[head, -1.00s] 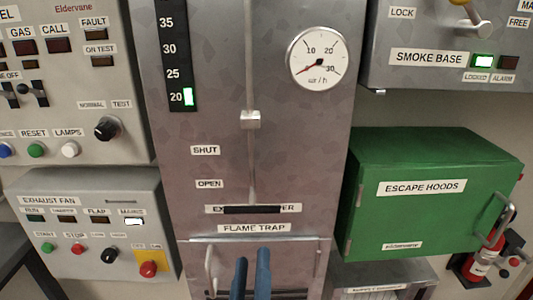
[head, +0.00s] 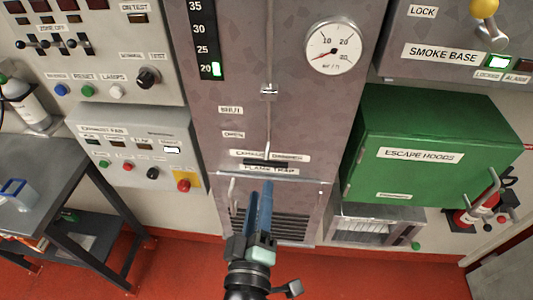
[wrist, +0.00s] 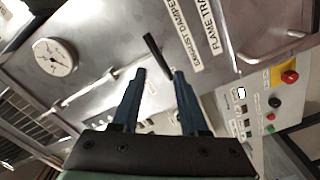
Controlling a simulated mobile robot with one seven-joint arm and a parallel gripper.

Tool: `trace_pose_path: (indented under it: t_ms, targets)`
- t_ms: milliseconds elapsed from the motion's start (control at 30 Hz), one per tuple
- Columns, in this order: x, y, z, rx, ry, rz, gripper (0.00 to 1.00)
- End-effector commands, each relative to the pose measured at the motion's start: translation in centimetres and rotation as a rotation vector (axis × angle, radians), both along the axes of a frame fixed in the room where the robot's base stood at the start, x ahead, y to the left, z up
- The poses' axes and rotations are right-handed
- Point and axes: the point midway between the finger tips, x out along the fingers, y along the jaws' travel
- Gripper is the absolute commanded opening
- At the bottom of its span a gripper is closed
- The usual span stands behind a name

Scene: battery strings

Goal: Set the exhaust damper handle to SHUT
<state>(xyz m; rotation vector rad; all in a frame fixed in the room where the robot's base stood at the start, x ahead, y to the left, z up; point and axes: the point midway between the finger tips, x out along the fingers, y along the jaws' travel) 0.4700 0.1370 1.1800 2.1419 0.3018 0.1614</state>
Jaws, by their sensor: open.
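The exhaust damper handle is a black bar (head: 254,161) low on the grey metal cabinet, in front of the EXHAUST DAMPER label (head: 291,157). It sits below the OPEN label (head: 233,134), and the SHUT label (head: 230,110) is higher up. A thin vertical rod with a pale block (head: 269,89) runs above the handle. My gripper (head: 261,187) is open and empty, just below the handle in the head view. In the wrist view, the black bar (wrist: 154,47) shows ahead of and between my open fingertips (wrist: 160,74); contact is not clear.
The green escape hoods box (head: 430,145) juts out on the right. A flame trap door with a vertical handle (head: 232,195) and dark vents lies below the damper.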

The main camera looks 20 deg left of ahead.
Motion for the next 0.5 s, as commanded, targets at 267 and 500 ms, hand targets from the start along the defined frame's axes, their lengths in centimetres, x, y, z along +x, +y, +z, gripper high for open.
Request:
trace_pose_path:
  t_ms: [267, 500]
  targets:
    - [4.9, 1.4, 0.3, 0.0, -0.002, -0.001, 0.43]
    - [8.0, 2.2, 0.1, 0.0, -0.002, -0.001, 0.43]
